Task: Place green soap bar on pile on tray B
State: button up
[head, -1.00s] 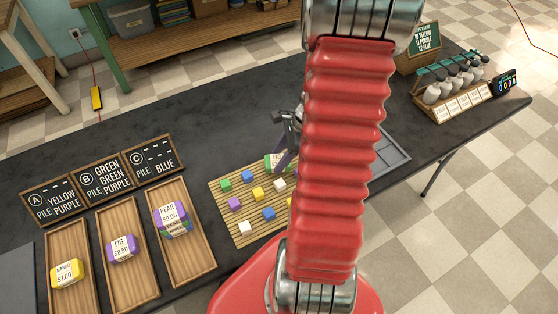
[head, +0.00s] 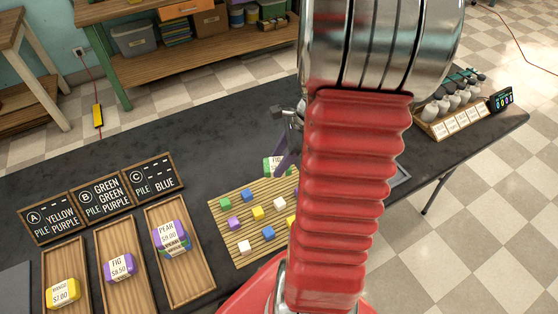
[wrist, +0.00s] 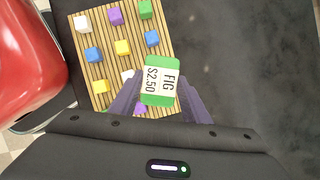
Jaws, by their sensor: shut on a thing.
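A green soap bar with a white label reading FIG $2.50 (wrist: 162,80) is between the purple fingers of my gripper (wrist: 160,92) in the wrist view. My gripper is shut on it. In the head view the bar (head: 269,165) shows partly at the slatted mat's far edge, beside my gripper's fingers; my arm hides part of this area. Tray B (head: 114,234) is the middle wooden tray at lower left, behind it the sign B with GREEN, GREEN, PURPLE. A purple soap bar labelled FIG (head: 120,267) lies in it.
Tray A (head: 62,262) holds a yellow bar (head: 63,292). Tray C (head: 188,284) holds a stack with a purple PEAR bar (head: 171,236) on top. The slatted mat (head: 240,243) carries several coloured cubes. A bottle rack (head: 455,120) stands at far right.

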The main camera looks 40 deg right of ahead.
jog(key=shift+w, duration=0.15)
jog(key=shift+w+a+n, duration=0.1)
jog(key=shift+w+n, duration=0.15)
jog(key=shift+n, duration=0.05)
jog(key=w+a+r+n+g+h, duration=0.1)
jog(key=w+a+n+g, duration=0.2)
jog(key=w+a+n, duration=0.8)
jog(key=w+a+r+n+g+h, duration=0.1)
jog(key=w+a+n+g, duration=0.3)
jog(key=w+a+n, duration=0.7)
jog(key=a+n+h, duration=0.1)
jog(key=n, duration=0.2)
jog(key=shift+w+a+r+h, duration=0.15)
jog(key=shift+w+r+h, duration=0.1)
jog(key=shift+w+h, duration=0.05)
jog(key=shift+s+a, duration=0.1)
